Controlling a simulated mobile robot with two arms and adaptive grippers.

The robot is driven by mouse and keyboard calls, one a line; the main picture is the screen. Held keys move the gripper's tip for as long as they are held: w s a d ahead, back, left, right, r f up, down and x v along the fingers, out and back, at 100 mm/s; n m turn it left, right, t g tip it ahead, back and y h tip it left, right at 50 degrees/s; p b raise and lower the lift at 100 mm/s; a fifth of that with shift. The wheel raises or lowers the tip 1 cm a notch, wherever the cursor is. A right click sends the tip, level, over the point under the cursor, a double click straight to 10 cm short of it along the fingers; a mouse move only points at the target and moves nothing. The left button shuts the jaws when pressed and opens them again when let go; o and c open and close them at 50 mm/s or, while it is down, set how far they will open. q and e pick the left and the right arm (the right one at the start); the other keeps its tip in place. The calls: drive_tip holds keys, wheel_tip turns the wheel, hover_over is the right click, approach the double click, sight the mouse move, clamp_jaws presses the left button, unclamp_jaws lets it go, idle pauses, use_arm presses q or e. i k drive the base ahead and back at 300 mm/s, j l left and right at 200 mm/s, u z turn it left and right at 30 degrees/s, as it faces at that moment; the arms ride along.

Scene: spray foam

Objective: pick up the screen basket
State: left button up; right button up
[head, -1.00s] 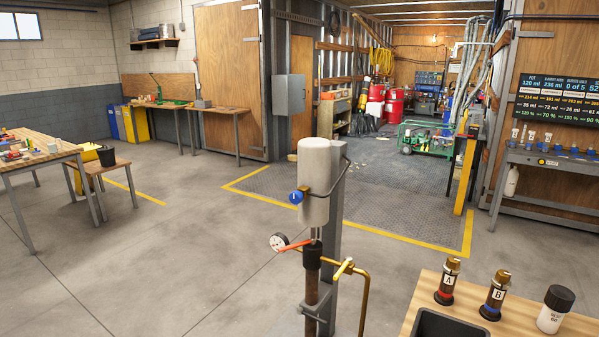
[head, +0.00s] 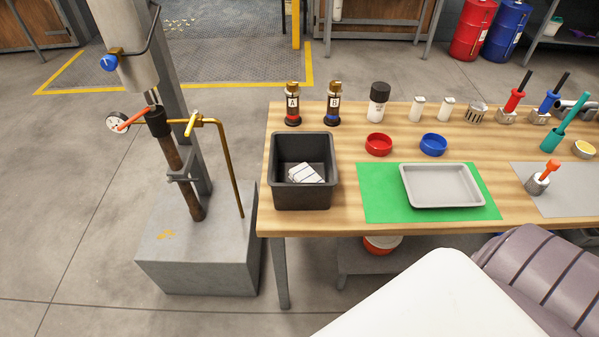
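A small grey metal cup with dark slots, which looks like the screen basket (head: 477,112), stands upright near the back edge of the wooden table (head: 285,222). It is in the right half of the head view, between a white bottle (head: 446,109) and a red-handled tool in a metal holder (head: 513,103). Nothing is touching it from above. Neither of my grippers shows in this view.
A black bin (head: 304,204) with white pieces, red (head: 379,144) and blue (head: 433,144) rings, and a grey tray (head: 441,204) on a green mat (head: 378,210) occupy the table. Bottles A (head: 292,104) and B (head: 333,104) stand behind. A pump stand (head: 195,260) is left.

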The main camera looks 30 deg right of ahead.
sight(537, 185)
drive_tip(key=k+l+z, duration=0.1)
drive_tip(key=z, duration=2.45)
drive_tip(key=i+l, duration=0.15)
drive_tip(key=i+l+u, duration=0.4)
drive_tip(key=i, duration=0.15)
drive_tip(key=i+l+u, duration=0.4)
drive_tip(key=i, duration=0.1)
